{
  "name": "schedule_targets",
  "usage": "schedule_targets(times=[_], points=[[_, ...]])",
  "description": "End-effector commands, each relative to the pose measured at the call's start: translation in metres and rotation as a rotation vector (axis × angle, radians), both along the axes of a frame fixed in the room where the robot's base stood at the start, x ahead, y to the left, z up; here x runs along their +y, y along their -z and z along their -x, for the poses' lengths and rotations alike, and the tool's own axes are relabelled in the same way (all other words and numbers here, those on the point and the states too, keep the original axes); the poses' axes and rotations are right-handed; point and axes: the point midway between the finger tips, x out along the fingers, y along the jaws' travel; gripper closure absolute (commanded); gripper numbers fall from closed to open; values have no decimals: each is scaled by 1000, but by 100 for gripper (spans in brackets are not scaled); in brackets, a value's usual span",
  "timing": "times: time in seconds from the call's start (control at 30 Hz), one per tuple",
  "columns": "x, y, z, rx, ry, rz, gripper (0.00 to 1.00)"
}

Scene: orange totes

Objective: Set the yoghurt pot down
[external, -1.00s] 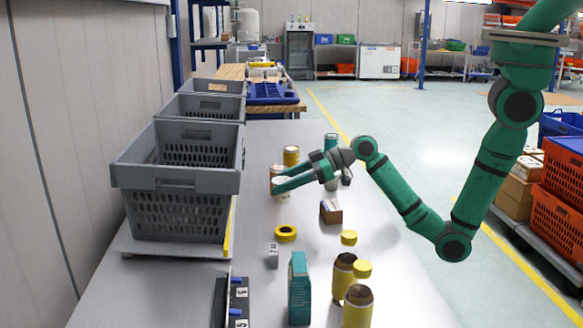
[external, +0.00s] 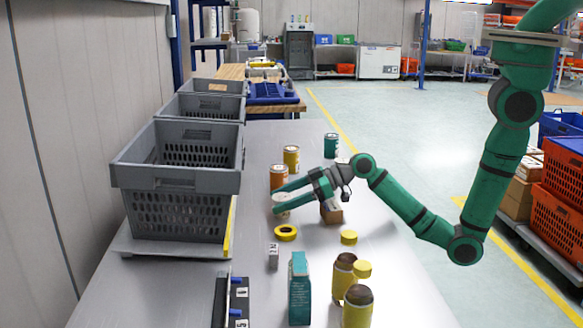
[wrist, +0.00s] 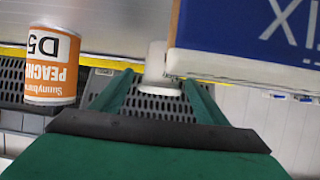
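The fingers hide part of the pot in the external view. In the wrist view the pot (wrist: 158,66) shows white between the two green fingers. It is low over the grey table, beside the orange peaches can (external: 278,177); I cannot tell whether its base touches the table. The can also stands at the left of the wrist view (wrist: 51,68).
A brown box (external: 331,214) stands just below my wrist. A yellow ring (external: 286,232) lies nearer the camera. A yellow can (external: 291,158) and a teal can (external: 331,145) stand behind. Grey crates (external: 178,179) line the left. A blue lettered surface (wrist: 250,32) fills the wrist view's upper right.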

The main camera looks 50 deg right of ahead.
Motion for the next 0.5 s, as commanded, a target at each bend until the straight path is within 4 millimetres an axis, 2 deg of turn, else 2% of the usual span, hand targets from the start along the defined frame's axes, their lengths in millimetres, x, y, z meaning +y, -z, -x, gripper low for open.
schedule_targets(times=[0.33, 0.5], points=[[0, -5, 0, -2, 1, -1, 33], [-15, -12, 15, -1, 2, 0, 33]])
